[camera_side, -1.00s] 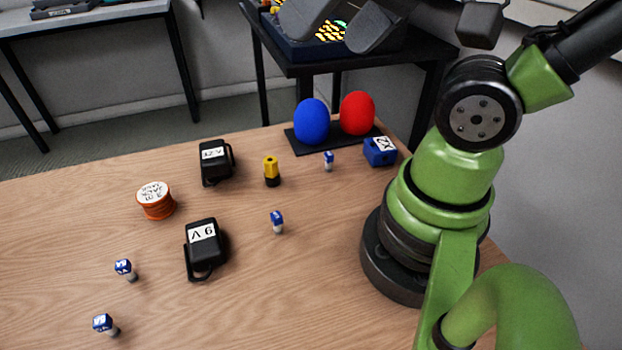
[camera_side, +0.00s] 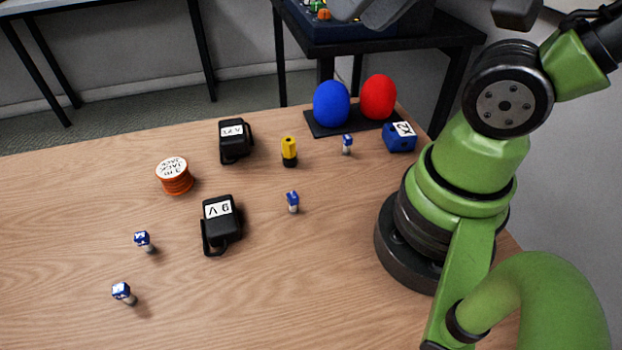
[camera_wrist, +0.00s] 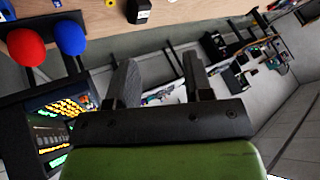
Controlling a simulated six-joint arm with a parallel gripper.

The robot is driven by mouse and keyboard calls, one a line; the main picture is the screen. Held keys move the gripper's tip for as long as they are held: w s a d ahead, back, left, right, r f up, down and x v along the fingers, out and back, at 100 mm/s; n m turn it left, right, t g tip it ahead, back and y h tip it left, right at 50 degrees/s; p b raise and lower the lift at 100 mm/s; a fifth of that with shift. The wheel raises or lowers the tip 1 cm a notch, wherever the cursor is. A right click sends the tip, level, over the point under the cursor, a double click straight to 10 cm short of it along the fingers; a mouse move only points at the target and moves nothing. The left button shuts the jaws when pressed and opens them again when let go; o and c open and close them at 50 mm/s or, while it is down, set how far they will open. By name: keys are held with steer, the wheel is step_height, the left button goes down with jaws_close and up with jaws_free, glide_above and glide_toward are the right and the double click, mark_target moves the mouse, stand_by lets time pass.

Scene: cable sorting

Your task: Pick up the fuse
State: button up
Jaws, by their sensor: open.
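Several small blue-topped pieces with pale lower bodies look like the fuses; their labels are too small to read. One (camera_side: 347,144) stands near the balls, one (camera_side: 293,202) near the middle, and two, one (camera_side: 143,241) above the other (camera_side: 123,292), at the lower left. My gripper (camera_wrist: 158,70) shows in the wrist view with its two dark fingers apart and nothing between them. It points out past the table edge, away from the fuses. I cannot make it out surely in the side view.
A yellow-black piece (camera_side: 289,152), two black adapters (camera_side: 235,141) (camera_side: 221,226), an orange spool (camera_side: 174,176) and a blue box (camera_side: 399,138) stand on the table. Blue (camera_side: 332,104) and red (camera_side: 379,97) balls stand on a dark base. The lower middle is clear.

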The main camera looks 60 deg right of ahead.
steer(key=m+g+h, duration=0.1)
steer(key=m+g, duration=0.1)
steer(key=g, duration=0.3)
glide_above(292, 195)
steer(key=d, duration=0.1)
steer(key=s+d+x, duration=0.1)
steer(key=s+x, duration=0.1)
steer(key=x, duration=0.9)
steer(key=f, duration=0.4)
steer(key=f+g, duration=0.1)
steer(key=f, duration=0.4)
steer(key=a+f+g+h, duration=0.1)
steer(key=f, duration=0.4)
steer(key=shift+s+m, duration=0.15)
steer(key=shift+m, duration=0.25)
steer(key=shift+f, duration=3.15)
jaws_close()
